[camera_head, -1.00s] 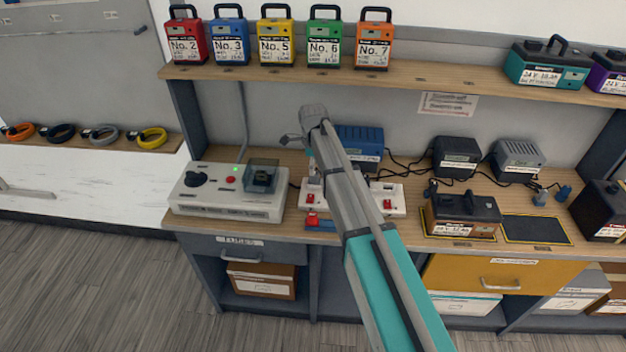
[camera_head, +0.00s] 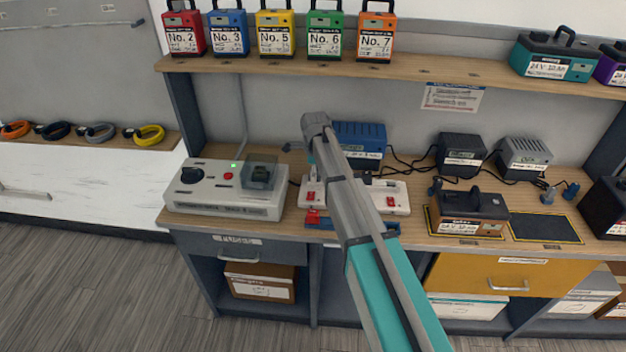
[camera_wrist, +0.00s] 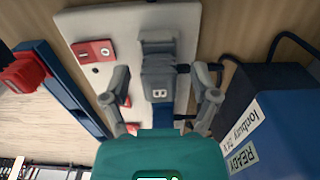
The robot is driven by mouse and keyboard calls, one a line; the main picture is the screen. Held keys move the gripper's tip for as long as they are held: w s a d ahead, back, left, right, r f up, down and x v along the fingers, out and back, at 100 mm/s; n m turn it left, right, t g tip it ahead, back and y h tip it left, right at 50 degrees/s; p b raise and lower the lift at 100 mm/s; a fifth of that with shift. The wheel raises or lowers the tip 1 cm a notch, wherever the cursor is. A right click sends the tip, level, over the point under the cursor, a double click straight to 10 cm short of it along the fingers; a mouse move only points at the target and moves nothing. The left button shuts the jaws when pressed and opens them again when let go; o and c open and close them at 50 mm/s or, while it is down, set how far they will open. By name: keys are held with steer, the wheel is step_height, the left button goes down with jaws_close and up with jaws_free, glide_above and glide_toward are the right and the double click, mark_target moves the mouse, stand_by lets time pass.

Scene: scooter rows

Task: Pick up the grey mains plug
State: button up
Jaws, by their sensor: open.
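A grey mains plug (camera_wrist: 158,82) marked B sits on a white socket board (camera_wrist: 75,22) in the wrist view. My gripper (camera_wrist: 160,75) is open, one finger on each side of the plug. Gaps show between the fingers and the plug. The teal gripper body covers the bottom of this view. In the head view the white board (camera_head: 397,198) lies on the bench, and my arm hides its middle and the plug.
A blue box (camera_wrist: 285,110) stands close right of my gripper in the wrist view. A blue rail with a red part (camera_wrist: 22,73) lies left. In the head view, a grey control box (camera_head: 212,203) stands left; a grey connector (camera_head: 548,195) and blue connector (camera_head: 571,190) stand far right.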

stand_by(0.6)
jaws_close()
